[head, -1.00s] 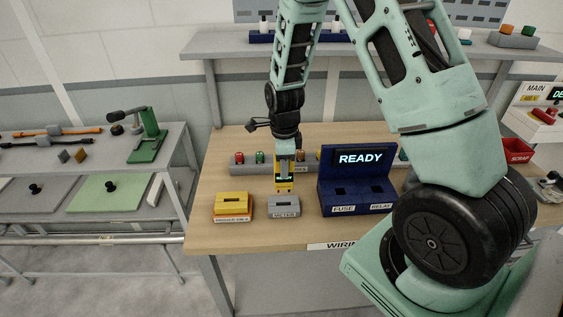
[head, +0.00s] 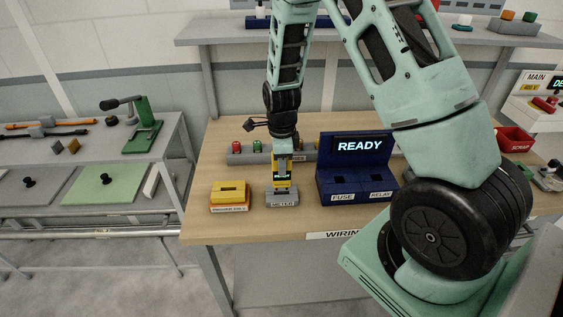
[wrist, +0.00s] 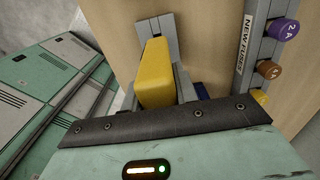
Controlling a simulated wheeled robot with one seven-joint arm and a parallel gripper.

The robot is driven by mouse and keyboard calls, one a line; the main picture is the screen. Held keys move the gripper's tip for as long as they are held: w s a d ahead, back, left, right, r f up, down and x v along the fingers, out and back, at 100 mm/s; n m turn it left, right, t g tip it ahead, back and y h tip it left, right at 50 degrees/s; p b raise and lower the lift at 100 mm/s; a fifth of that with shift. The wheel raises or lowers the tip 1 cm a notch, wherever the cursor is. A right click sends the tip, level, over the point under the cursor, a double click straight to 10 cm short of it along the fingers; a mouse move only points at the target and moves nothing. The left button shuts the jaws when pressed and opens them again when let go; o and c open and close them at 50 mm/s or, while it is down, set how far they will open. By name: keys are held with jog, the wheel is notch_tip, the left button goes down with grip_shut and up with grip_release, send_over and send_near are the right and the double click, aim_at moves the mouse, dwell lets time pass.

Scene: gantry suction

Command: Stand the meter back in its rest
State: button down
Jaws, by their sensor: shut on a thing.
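My gripper (head: 282,172) is shut on the yellow meter (head: 282,184), holding it upright. The meter's lower end meets the top of the grey rest (head: 282,201) labelled METER. I cannot tell from here how deep it sits in the slot. In the wrist view the yellow meter (wrist: 156,78) shows between grey parts and hides much of what lies below it.
A yellow block in a labelled holder (head: 230,196) stands left of the rest. The blue READY fixture (head: 356,170) stands close on the right. A grey rack of coloured fuses (head: 245,157) lies behind. The bench front is clear.

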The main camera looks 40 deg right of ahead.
jog(key=shift+f, duration=0.1)
jog(key=shift+f+b, duration=1.15)
jog(key=shift+f, duration=0.4)
jog(key=c, duration=1)
grip_release()
notch_tip(320, 180, up, 17)
jog(key=shift+r+b, duration=0.2)
jog(key=shift+b, duration=1.05)
